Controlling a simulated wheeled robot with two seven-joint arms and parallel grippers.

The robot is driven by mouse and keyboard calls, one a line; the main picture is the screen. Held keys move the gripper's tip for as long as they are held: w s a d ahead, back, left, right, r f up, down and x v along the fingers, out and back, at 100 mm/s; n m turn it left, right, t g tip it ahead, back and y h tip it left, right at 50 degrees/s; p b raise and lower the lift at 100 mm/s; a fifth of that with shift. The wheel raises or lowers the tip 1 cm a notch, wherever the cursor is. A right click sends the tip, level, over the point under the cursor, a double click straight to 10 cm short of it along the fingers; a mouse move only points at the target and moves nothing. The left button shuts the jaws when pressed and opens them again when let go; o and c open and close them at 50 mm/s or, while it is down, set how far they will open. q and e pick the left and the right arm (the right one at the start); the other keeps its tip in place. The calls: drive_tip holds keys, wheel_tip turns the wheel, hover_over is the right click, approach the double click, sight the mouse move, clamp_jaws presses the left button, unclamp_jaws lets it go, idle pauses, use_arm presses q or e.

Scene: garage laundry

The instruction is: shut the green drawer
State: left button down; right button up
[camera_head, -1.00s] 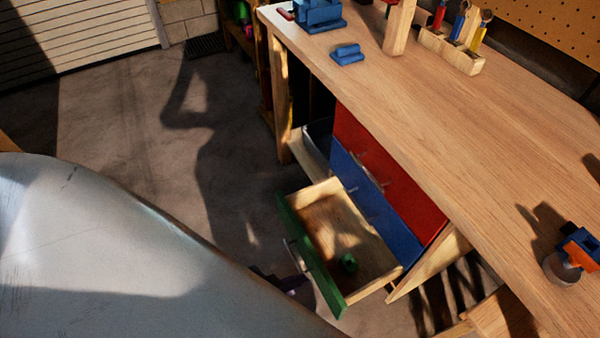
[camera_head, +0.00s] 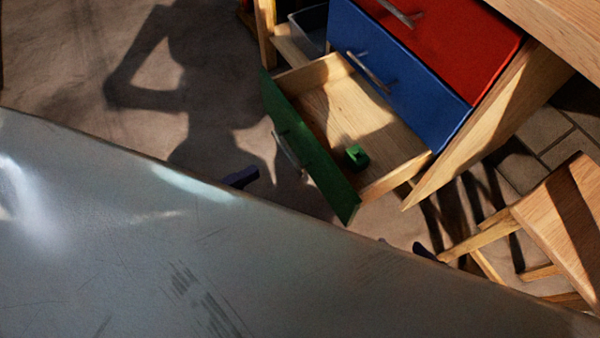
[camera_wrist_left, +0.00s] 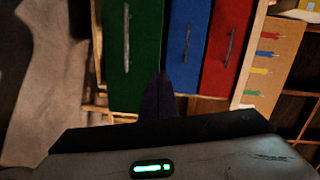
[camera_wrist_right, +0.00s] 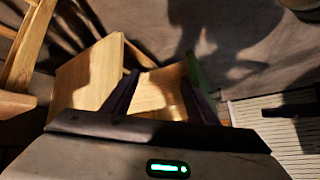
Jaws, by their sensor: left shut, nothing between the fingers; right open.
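The green drawer (camera_head: 311,160) is pulled well out at the bottom of the workbench, below a blue drawer and a red drawer. Its green front has a metal handle, and a small green object (camera_head: 357,156) lies inside. My left gripper (camera_head: 240,177) is shut and empty, apart from the drawer front on its outer side. In the left wrist view, its closed dark fingers (camera_wrist_left: 159,98) show before the green front (camera_wrist_left: 130,55). My right gripper (camera_wrist_right: 155,96) is open and empty; in its view the wooden drawer interior shows between the fingers.
The blue drawer (camera_head: 400,75) and red drawer (camera_head: 450,40) are closed. A wooden stool (camera_head: 555,225) stands at the right. A grey bin (camera_head: 308,25) sits on the shelf left of the drawers. Floor left of the green drawer is clear.

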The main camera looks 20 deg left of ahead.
use_arm(q)
wheel_tip(320, 180, down, 2)
drive_tip(key=m+h+b, duration=0.2)
drive_tip(key=m, duration=0.1)
drive_tip(key=b, duration=0.2)
approach(314, 147)
drive_tip(key=shift+m, duration=0.3)
drive_tip(key=b+x, duration=0.2)
drive_tip(key=x, duration=0.3)
drive_tip(key=shift+f, duration=0.1)
drive_tip(key=shift+w+d, duration=0.45)
drive_tip(key=shift+w, duration=0.1)
use_arm(e)
drive_tip(key=shift+w+a+f+n+y, duration=0.2)
drive_tip(key=shift+a+f+y, duration=0.25)
drive_tip(key=shift+a, duration=0.3)
drive_tip(key=shift+w+a+f+n+y, duration=0.15)
drive_tip(key=shift+a+f+n+y, duration=0.1)
drive_tip(key=shift+a+f, duration=0.4)
use_arm(q)
drive_tip(key=shift+w, duration=0.1)
use_arm(e)
drive_tip(key=shift+r, duration=0.15)
